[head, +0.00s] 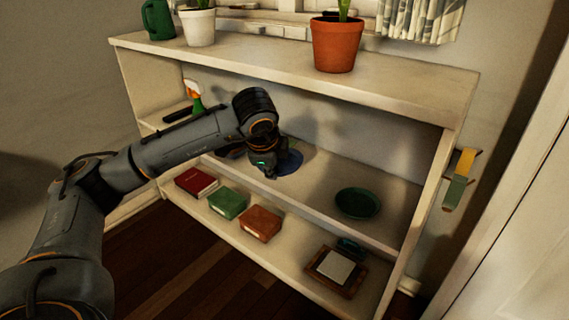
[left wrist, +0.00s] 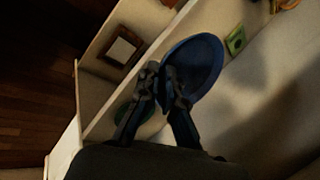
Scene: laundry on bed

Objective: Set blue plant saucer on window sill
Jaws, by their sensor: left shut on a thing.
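The blue plant saucer (head: 291,162) is at the middle shelf of the white shelf unit, partly hidden behind my left gripper (head: 266,170). In the left wrist view the saucer (left wrist: 203,62) is a tilted blue dish, and the fingers of my left gripper (left wrist: 165,85) are shut on its near rim. I cannot tell whether the saucer touches the shelf. The window sill (head: 265,14) shows in part at the top of the head view, behind the shelf unit's top board. My right gripper is not in view.
The top board (head: 260,55) holds a green watering can (head: 158,19), a white pot (head: 199,27) and a terracotta pot (head: 336,45). A dark green saucer (head: 357,203) lies right on the middle shelf. Books (head: 228,203) and a frame (head: 336,269) lie on the lower shelf.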

